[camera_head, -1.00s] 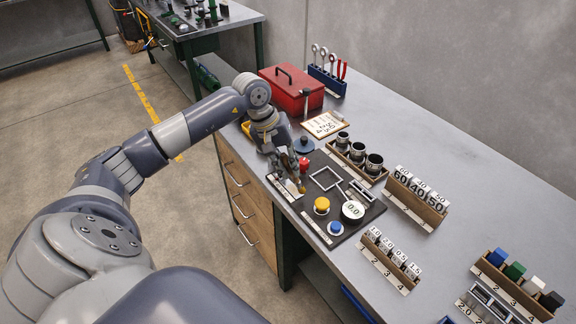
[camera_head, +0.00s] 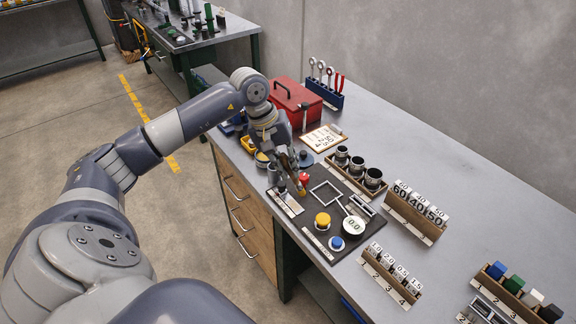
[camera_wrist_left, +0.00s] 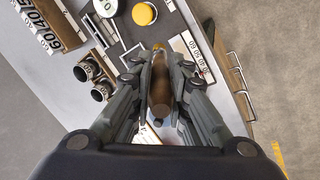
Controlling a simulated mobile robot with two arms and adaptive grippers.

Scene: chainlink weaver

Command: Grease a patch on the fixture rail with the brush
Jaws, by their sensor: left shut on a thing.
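My left gripper (camera_head: 292,172) is over the back left part of the dark fixture mat (camera_head: 310,235). It is shut on the brush, whose brown handle (camera_wrist_left: 159,95) lies between the fingers in the left wrist view. The brush's lower end (camera_head: 302,190) points down near a red knob. A pale marked strip (camera_head: 287,204), which looks like the fixture rail, lies along the mat's left edge, close to the brush. It also shows in the left wrist view (camera_wrist_left: 183,47). I cannot tell whether the brush touches anything, or see any grease patch. My right gripper is out of view.
The mat also bears a yellow button (camera_head: 322,220), a blue button (camera_head: 336,243), a dial (camera_head: 355,230) and a white frame (camera_head: 325,194). Dark cups (camera_head: 357,165) stand behind it, with a red toolbox (camera_head: 297,101) farther back.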

